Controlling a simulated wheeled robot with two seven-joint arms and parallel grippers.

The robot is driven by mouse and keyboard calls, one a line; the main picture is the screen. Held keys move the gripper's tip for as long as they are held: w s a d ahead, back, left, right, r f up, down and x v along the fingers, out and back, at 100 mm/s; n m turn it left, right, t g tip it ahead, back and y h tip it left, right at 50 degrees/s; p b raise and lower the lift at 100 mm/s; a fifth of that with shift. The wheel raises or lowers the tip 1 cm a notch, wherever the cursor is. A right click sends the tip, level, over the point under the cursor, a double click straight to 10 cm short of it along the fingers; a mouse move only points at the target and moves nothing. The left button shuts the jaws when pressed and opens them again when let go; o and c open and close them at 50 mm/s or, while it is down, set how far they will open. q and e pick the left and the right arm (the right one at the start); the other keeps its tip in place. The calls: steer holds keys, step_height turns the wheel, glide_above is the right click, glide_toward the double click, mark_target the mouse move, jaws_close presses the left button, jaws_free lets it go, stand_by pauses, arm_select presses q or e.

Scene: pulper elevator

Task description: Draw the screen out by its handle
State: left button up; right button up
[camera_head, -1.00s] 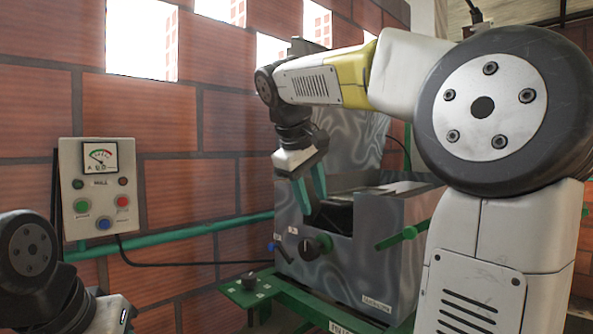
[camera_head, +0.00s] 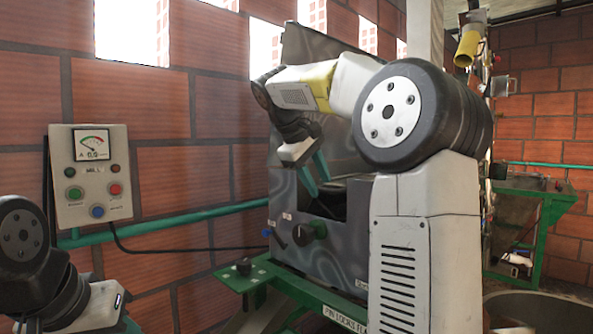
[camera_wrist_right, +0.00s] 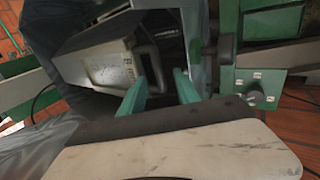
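The grey pulper machine (camera_head: 310,240) stands at the centre of the head view with an open-topped bay. My right gripper (camera_head: 320,187) reaches down into that bay, its teal fingers spread. In the right wrist view, a grey box-like part, apparently the screen (camera_wrist_right: 98,68), lies in the bay with a loop-shaped handle (camera_wrist_right: 156,62) at its end. The handle shows just beyond and between the open fingertips of the right gripper (camera_wrist_right: 160,82); I cannot tell whether they touch it. My left gripper (camera_head: 118,320) is only partly in view at the bottom left, its fingers mostly cut off.
A control box (camera_head: 92,175) with a gauge and buttons hangs on the brick wall at left. A green pipe (camera_head: 170,223) runs along the wall. A green frame (camera_head: 300,295) carries the machine. A green stand (camera_head: 545,225) and a round drum (camera_head: 535,312) are at right.

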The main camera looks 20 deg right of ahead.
steer(key=shift+d+f, duration=0.1)
steer(key=shift+f, duration=0.05)
steer(key=shift+c, duration=0.2)
jaws_close()
stand_by(1.3)
steer(key=shift+s+a, duration=0.5)
steer(key=shift+a, duration=0.35)
steer(key=shift+s+a, duration=0.5)
steer(key=shift+a, duration=0.4)
steer(key=shift+s+a, duration=0.5)
steer(key=shift+a, duration=0.35)
steer(key=s+a, duration=0.3)
steer(key=a, duration=0.2)
steer(key=shift+a, duration=0.1)
